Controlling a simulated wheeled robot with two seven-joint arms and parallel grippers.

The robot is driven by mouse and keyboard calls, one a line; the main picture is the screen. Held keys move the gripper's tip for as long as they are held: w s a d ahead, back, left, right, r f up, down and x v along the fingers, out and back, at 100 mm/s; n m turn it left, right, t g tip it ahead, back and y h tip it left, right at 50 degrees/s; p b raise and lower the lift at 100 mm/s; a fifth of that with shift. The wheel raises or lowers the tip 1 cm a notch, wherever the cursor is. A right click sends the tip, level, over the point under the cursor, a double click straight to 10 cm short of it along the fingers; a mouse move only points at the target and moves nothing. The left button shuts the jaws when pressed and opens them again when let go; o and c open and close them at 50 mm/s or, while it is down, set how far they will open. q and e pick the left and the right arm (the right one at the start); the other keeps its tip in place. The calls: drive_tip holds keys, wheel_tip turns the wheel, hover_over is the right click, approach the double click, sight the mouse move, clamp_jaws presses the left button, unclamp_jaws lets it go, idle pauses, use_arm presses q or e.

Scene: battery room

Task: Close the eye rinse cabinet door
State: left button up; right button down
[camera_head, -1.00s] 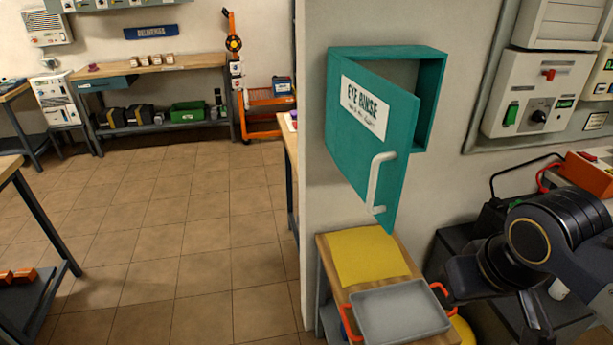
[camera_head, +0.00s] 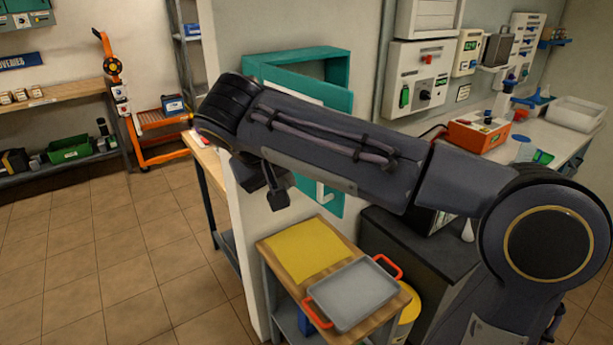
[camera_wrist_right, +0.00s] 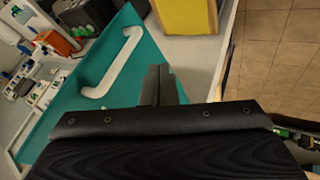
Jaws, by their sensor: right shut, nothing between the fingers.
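The teal eye rinse cabinet (camera_head: 335,68) is on the wall, its door standing open. My right arm crosses in front and hides most of the door (camera_head: 330,95) in the head view. In the right wrist view the teal door (camera_wrist_right: 85,90) fills the left side, with its white handle (camera_wrist_right: 118,62) toward the top. My right gripper (camera_head: 277,195) is shut and empty, left of the door; its shut fingers also show in the right wrist view (camera_wrist_right: 159,75), beside the handle and not around it. I cannot tell whether it touches the door. My left gripper is not in view.
Below the cabinet a small wooden table (camera_head: 268,262) bears a yellow sheet (camera_head: 305,249) and a grey tray (camera_head: 352,296) with red handles. A dark cabinet (camera_head: 385,238) stands to its right. The tiled floor (camera_head: 110,260) at left is clear.

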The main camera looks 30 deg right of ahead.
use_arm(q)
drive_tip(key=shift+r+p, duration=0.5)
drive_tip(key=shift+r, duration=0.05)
use_arm(e)
drive_tip(key=d, duration=0.1)
drive_tip(key=d+f, duration=0.1)
drive_tip(key=d, duration=0.3)
drive_tip(key=shift+w+f, duration=0.25)
drive_tip(key=shift+w, duration=0.05)
drive_tip(key=shift+d, duration=0.1)
